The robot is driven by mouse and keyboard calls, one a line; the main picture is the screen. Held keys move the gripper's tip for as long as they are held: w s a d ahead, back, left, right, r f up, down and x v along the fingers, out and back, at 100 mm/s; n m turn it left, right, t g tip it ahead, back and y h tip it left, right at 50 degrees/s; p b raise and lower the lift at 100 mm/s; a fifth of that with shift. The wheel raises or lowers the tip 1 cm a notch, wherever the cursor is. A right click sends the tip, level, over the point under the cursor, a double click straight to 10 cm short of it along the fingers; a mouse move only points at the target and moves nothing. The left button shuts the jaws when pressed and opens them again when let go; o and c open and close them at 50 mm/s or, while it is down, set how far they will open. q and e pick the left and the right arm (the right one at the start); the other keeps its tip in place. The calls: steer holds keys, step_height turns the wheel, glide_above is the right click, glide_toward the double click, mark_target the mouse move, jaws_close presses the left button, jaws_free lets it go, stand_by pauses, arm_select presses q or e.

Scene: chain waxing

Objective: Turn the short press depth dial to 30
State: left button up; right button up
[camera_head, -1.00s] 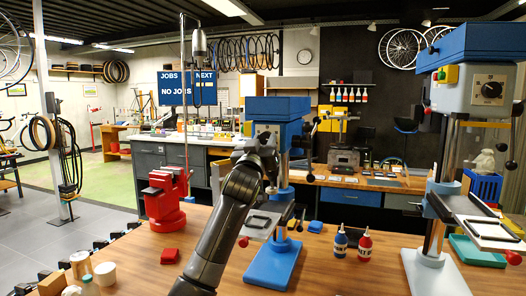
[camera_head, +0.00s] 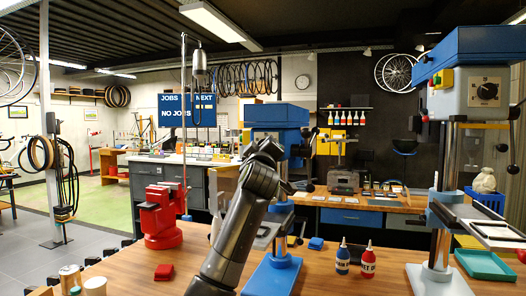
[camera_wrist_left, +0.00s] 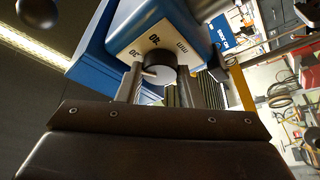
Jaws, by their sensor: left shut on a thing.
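The short press (camera_head: 277,116) has a blue head on a blue base and stands at the middle of the bench. My left arm reaches up in front of it in the head view, hiding part of its head and column. In the left wrist view, the round black dial (camera_wrist_left: 158,66) sits on a pale face printed with 30, 40 and mm. My left gripper (camera_wrist_left: 159,74) has one finger on each side of the dial and is shut on it. A small pale mark shows at the dial's left side; its exact reading is hard to tell. My right gripper is out of view.
A taller blue press (camera_head: 481,90) with its own dial stands at the right. A red vise (camera_head: 160,215) stands to the left. A green tray (camera_head: 484,264) lies at the right.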

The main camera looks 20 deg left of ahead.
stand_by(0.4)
arm_select(q)
steer(key=o, duration=1)
steer(key=shift+c, duration=0.2)
steer(key=shift+s, duration=0.1)
steer(key=b+v, duration=0.5)
steer(key=v, duration=1.2)
steer(key=shift+s+d+r, duration=0.1)
